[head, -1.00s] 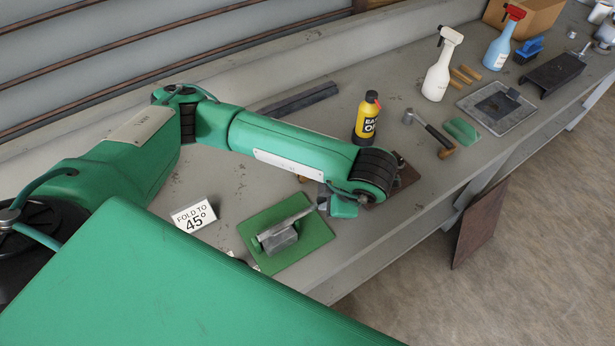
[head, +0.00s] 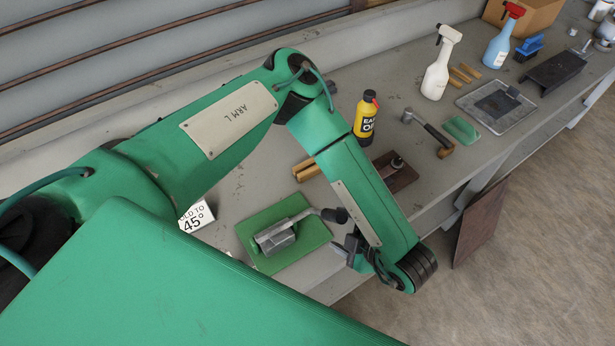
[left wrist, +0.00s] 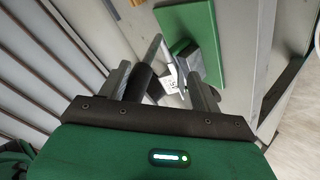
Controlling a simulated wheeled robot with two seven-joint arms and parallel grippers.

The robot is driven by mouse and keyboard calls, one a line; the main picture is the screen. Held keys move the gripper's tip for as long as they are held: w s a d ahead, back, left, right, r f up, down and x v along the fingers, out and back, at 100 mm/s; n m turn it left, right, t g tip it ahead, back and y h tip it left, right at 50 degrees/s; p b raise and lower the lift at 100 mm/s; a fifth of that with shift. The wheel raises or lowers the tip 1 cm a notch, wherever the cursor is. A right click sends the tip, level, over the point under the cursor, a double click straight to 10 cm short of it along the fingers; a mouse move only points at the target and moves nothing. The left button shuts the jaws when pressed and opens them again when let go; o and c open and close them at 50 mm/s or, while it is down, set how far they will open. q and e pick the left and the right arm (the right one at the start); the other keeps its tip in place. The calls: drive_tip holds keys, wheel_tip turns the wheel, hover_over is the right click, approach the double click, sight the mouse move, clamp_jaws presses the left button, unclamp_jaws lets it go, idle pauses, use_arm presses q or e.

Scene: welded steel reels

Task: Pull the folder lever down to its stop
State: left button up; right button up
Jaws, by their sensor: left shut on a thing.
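The folder is a grey metal block (head: 276,238) on a green base plate (head: 262,262), on the bench in front of me. Its grey lever (head: 306,213) runs to the right and ends in a black grip (head: 335,215). My left gripper (head: 347,238) is at that grip, beyond the plate's right edge. In the left wrist view my left gripper (left wrist: 163,88) has the black grip (left wrist: 138,82) between its fingers, shut on it. The green plate (left wrist: 200,40) and the block (left wrist: 187,62) lie beyond. The lever's exact angle is hard to tell. My right gripper is not in view.
A "45°" sign (head: 196,217) is partly hidden by my left arm. A yellow oil bottle (head: 366,118), a hammer (head: 432,130) and spray bottles (head: 440,65) stand or lie farther right. The bench's front edge is close to my gripper.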

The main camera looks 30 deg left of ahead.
use_arm(q)
drive_tip(key=shift+s+a, duration=0.1)
drive_tip(key=shift+s, duration=0.2)
drive_tip(key=shift+c, duration=0.3)
drive_tip(key=p+v, duration=0.1)
drive_tip(key=v, duration=0.6)
drive_tip(key=shift+r+p, duration=0.2)
drive_tip(key=shift+p, duration=0.2)
drive_tip(key=shift+a, duration=0.1)
